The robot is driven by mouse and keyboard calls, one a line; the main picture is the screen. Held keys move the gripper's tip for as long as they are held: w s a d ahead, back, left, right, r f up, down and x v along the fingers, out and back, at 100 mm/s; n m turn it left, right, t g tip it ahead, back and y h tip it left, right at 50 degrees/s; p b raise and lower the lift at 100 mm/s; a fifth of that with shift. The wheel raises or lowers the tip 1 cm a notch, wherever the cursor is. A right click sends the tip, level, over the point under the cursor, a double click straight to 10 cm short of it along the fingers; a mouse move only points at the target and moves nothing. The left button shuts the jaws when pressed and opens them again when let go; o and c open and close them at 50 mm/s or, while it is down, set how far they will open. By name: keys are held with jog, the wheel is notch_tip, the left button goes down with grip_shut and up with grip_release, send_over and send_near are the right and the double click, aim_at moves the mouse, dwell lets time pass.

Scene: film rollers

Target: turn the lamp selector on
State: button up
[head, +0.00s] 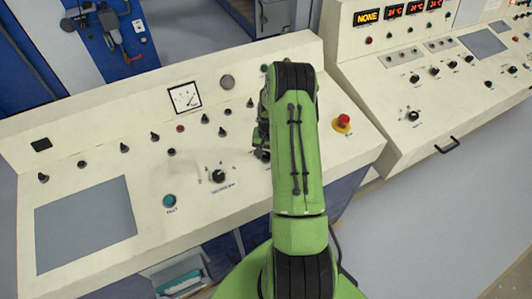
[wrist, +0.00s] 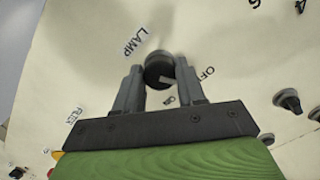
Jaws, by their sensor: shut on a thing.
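The lamp selector (wrist: 158,60) is a round dark knob on the cream console, in the upper middle of the wrist view. A LAMP label (wrist: 134,41) is at its upper left, an OFF label (wrist: 207,75) at its right and an ON label (wrist: 168,100) just below it. A pale mark shows on the knob's lower right. My gripper (wrist: 158,70) has one finger on each side of the knob and is shut on it. In the head view my green arm largely hides the gripper and the selector.
A red mushroom button (head: 343,121) on a yellow base stands right of my arm. Several black knobs, including a larger one (head: 218,176), lie to the left, with a teal button (head: 169,200) and a flat grey screen (head: 85,223). A second console (head: 440,90) stands at right.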

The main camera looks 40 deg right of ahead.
jog(key=shift+m, duration=0.3)
jog(key=shift+f+m+b, duration=0.1)
jog(key=shift+m+b, duration=0.85)
jog(key=shift+m, duration=0.05)
jog(key=m+b, duration=0.2)
jog(key=m, duration=0.1)
jog(key=shift+m+t, duration=0.3)
jog(key=m+b, duration=0.1)
jog(key=m, duration=0.4)
jog(key=shift+m+b, duration=0.3)
jog(key=shift+t, duration=0.3)
jog(key=o, duration=1.1)
jog(key=shift+c, duration=0.2)
